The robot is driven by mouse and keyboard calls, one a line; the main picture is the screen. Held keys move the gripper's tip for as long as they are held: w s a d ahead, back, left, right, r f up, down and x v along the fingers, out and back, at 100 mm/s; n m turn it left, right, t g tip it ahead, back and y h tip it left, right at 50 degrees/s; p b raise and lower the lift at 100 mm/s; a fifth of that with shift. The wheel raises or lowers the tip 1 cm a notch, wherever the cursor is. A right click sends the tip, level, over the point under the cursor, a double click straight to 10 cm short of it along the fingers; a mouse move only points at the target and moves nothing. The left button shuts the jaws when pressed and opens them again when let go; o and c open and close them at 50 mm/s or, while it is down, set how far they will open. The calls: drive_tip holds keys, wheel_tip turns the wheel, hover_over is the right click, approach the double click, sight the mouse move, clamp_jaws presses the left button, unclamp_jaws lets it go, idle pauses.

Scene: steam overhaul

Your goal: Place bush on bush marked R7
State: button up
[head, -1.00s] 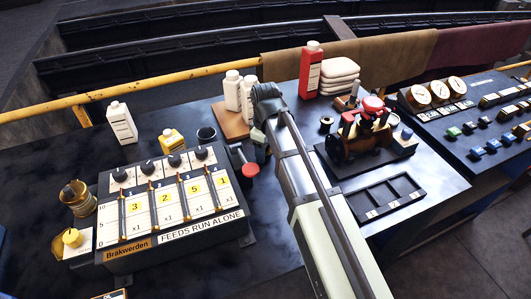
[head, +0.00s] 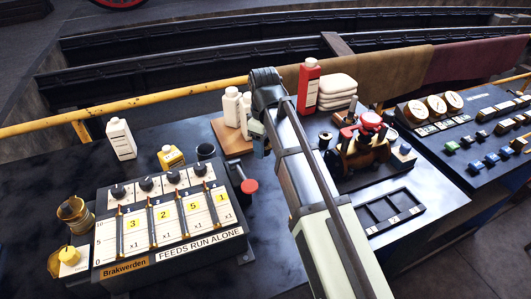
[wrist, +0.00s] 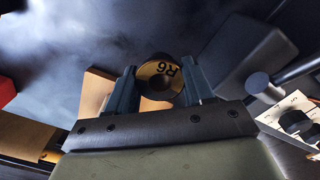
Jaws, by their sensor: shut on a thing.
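My gripper (wrist: 160,95) is shut on a bush (wrist: 153,70), a short dark ring with a tan face and a round hole. Black lettering on its face shows at an angle and looks like R6. In the head view my gripper (head: 262,143) hangs over the dark bench beside the white bottles; the bush in it is hidden there. A small dark round piece with a pale top (head: 325,140) stands on the bench to the right of my gripper. I cannot read a mark on it, and I make out no R7 mark in either view.
White bottles (head: 232,107) stand on a brown board (head: 228,138) left of my gripper. A control box (head: 165,215) with a red-knobbed lever (head: 249,186) is nearer. A red bottle (head: 307,85), red-topped machine (head: 365,145) and black tray (head: 388,211) are at right.

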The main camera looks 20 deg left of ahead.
drive_tip(key=shift+w+d+r, duration=0.1)
drive_tip(key=shift+w+r, duration=0.05)
drive_tip(key=shift+r, duration=0.2)
drive_tip(key=w+d+r+m, duration=0.2)
drive_tip(key=w+d+m, duration=0.1)
drive_tip(key=w+d, duration=1.05)
drive_tip(key=r+n, duration=0.2)
hover_over(325, 135)
drive_tip(key=shift+w+f, duration=0.1)
drive_tip(key=shift+f, duration=4.9)
drive_tip(key=o, duration=1.2)
drive_tip(key=shift+f, duration=0.1)
drive_tip(key=shift+o, duration=0.2)
